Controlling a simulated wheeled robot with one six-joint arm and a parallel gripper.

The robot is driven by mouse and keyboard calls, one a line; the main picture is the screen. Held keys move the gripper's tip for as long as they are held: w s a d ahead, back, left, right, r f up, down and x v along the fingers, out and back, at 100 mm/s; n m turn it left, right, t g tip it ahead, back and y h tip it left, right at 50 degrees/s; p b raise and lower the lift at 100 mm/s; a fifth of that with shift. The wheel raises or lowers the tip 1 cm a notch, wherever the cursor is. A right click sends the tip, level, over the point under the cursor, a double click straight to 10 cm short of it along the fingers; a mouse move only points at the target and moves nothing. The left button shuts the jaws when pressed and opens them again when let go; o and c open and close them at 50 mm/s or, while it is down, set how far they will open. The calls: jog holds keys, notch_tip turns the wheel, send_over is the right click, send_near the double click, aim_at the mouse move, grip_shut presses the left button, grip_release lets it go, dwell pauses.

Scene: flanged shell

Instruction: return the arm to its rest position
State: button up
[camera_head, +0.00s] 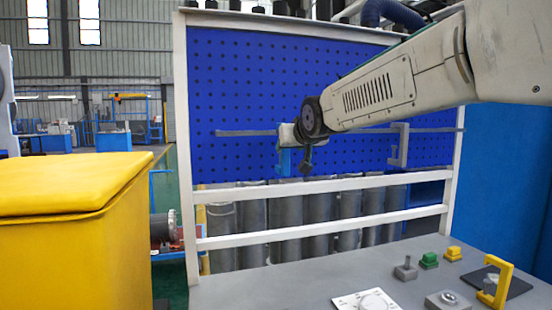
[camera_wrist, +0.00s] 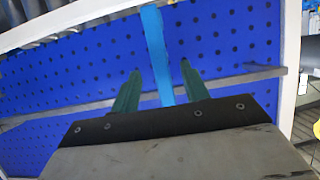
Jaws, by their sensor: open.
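My arm (camera_head: 400,85) reaches in from the upper right of the head view, its wrist in front of the blue perforated panel (camera_head: 240,80). My gripper (camera_wrist: 160,66) shows in the wrist view as two green fingers, spread apart. A light-blue strip (camera_wrist: 155,35) runs up between the fingers, with a gap on each side; nothing is clamped. In the head view a small blue piece (camera_head: 284,162) shows just below and left of the wrist.
A grey rail (camera_head: 240,133) crosses the panel, with a grey bracket (camera_head: 402,145) at right. White frame bars (camera_head: 330,185) stand below. A yellow box (camera_head: 75,230) is at left. A grey table (camera_head: 270,290) at lower right holds a yellow bracket (camera_head: 505,285) and small blocks.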

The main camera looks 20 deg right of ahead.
jog(key=s+d+f+g, duration=0.1)
jog(key=s+f+g, duration=0.8)
jog(key=s+f, duration=1)
jog(key=s+f+g, duration=0.1)
jog(key=s+f, duration=0.1)
jog(key=s, duration=0.9)
jog(key=s+f+g, duration=0.2)
jog(key=s, duration=1)
jog(key=shift+d+f, duration=0.1)
